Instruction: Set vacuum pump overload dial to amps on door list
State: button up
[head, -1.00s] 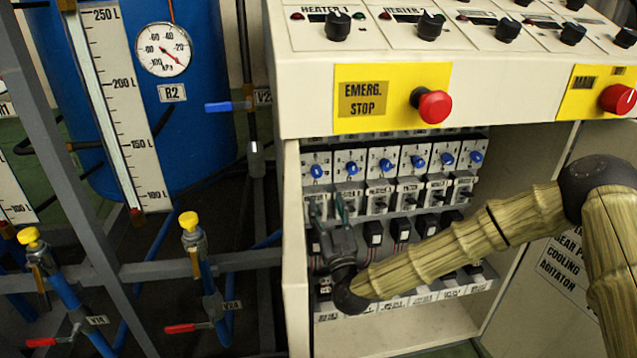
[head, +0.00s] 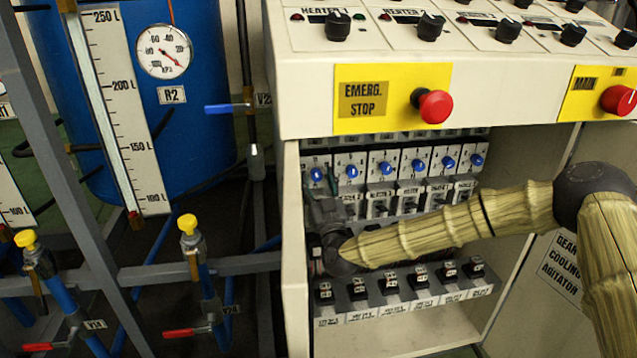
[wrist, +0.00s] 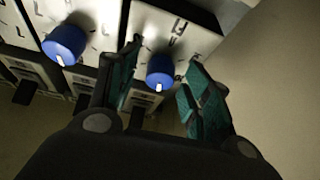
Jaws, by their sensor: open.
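A row of blue overload dials (head: 386,169) sits on white modules inside the open cabinet. Their labels are too small to tell which is the vacuum pump's. My gripper (head: 325,192) is at the left end of the row, just below the leftmost dial (head: 317,174). In the wrist view, my gripper (wrist: 163,58) is open, with its green-padded fingers on either side of that blue dial (wrist: 160,72); I see gaps, no clear contact. The dial's white pointer mark points down in that view.
The cabinet's side wall (wrist: 262,90) is close beside the fingers. A neighbouring blue dial (wrist: 64,44) is on the other side. The red emergency stop (head: 434,106) and heater knobs are above the opening. Black terminal blocks (head: 390,282) line the shelf below.

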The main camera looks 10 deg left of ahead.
jog(key=c, duration=1)
jog(key=shift+a+m+t+h, duration=0.1)
jog(key=shift+m+t+h, duration=0.3)
jog(key=shift+m, duration=0.8)
jog(key=shift+m+t+h, duration=0.1)
jog(key=shift+m+h, duration=0.5)
jog(key=shift+m, duration=0.6)
jog(key=o, duration=1)
jog(key=v, duration=1.2)
jog(key=shift+s, duration=0.1)
